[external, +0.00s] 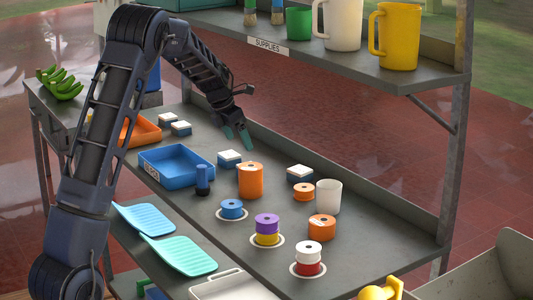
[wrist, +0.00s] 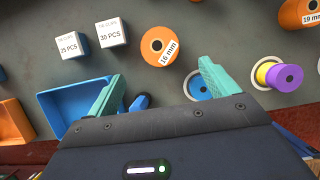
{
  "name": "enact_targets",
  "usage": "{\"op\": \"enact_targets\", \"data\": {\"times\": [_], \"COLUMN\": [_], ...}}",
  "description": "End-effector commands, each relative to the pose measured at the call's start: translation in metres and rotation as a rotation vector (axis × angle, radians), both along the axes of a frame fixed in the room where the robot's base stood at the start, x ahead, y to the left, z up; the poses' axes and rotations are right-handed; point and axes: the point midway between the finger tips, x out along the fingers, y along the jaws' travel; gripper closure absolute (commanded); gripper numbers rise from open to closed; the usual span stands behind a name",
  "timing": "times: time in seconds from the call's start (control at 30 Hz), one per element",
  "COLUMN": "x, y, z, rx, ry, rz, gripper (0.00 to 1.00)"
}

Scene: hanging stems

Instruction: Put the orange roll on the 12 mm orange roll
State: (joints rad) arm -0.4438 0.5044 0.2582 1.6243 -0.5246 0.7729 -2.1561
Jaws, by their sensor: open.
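A tall orange roll (external: 250,181) stands upright on the bench; in the wrist view its top (wrist: 157,42) shows a 16 mm label. A short orange roll (external: 303,191) sits behind it to the right, beside a white cup. A third orange roll (external: 322,227) stands nearer the front; the wrist view shows an orange roll (wrist: 300,12) marked 19 mm at the upper right. No 12 mm label is readable. My gripper (external: 238,136) is open and empty above the bench, behind the tall roll. In the wrist view its fingers (wrist: 160,72) lie either side below the 16 mm roll.
A blue roll (external: 232,208), a purple-on-yellow stack (external: 267,228) and a white-on-red stack (external: 308,257) sit on white discs. A blue tray (external: 178,168), small white-topped boxes (external: 229,157) and a white cup (external: 328,196) stand nearby. A supply shelf (external: 420,80) overhangs the back.

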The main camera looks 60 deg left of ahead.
Motion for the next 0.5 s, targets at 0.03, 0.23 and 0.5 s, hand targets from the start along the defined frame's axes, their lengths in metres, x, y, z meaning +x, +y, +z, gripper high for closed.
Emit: {"op": "enact_targets", "data": {"times": [0.03, 0.23, 0.5], "x": [-0.001, -0.002, -0.02], "y": [0.0, -0.001, -0.061], "z": [0.002, 0.005, 0.049], "rx": [0.0, 0.002, 0.08], "ry": [0.0, 0.0, -0.013], "rz": [0.0, -0.005, -0.257], "gripper": [0.14, 0.14, 0.14]}}
